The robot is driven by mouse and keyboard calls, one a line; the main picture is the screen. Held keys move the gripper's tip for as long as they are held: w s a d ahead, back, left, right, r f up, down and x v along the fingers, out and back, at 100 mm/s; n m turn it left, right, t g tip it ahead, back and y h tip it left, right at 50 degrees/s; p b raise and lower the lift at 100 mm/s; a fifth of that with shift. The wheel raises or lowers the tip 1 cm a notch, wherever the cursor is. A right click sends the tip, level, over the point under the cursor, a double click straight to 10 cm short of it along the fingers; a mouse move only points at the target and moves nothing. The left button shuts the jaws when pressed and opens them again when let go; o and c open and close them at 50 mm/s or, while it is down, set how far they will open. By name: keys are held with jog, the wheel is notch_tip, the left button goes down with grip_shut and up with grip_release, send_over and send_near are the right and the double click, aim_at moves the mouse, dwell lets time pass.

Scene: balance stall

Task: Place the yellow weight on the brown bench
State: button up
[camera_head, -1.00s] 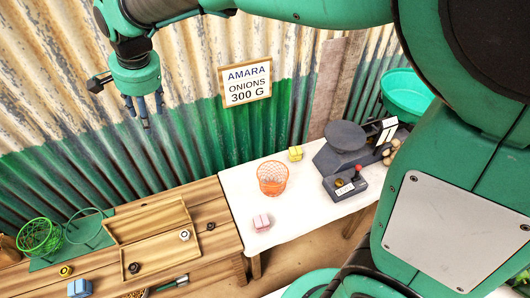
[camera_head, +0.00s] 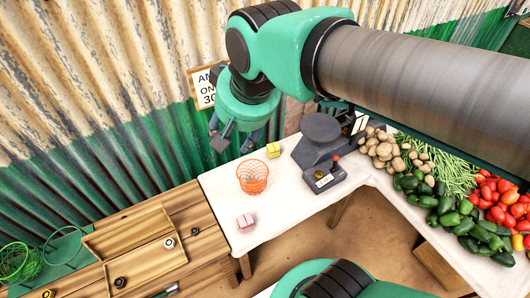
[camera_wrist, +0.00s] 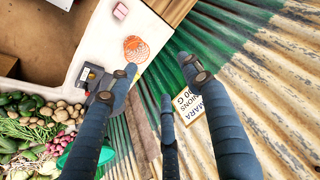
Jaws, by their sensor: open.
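The yellow weight (camera_head: 273,150) is a small block near the back of the white table, between the orange wire basket and the dark scale. I cannot make it out in the wrist view, where a finger covers that area. The brown bench (camera_head: 205,215) is at the lower left, beside the white table. My gripper (camera_head: 236,138) is open and empty, above and to the left of the yellow weight, in front of the corrugated wall. Its spread fingers also show in the wrist view (camera_wrist: 158,75).
The orange basket (camera_head: 252,177), a pink block (camera_head: 245,221) and the scale (camera_head: 318,145) stand on the white table (camera_head: 290,200). A wooden tray (camera_head: 140,245) with small dark weights lies on the bench. Vegetables (camera_head: 470,205) fill the right. A sign (camera_wrist: 190,103) hangs on the wall.

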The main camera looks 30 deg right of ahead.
jog(key=s+d+f+n, duration=0.1)
jog(key=s+d+f, duration=0.2)
jog(key=s, duration=0.4)
jog(key=shift+s+d+n+h, duration=0.25)
jog(key=shift+d+n+h, duration=0.05)
jog(key=shift+d, duration=0.3)
jog(key=shift+f, duration=0.15)
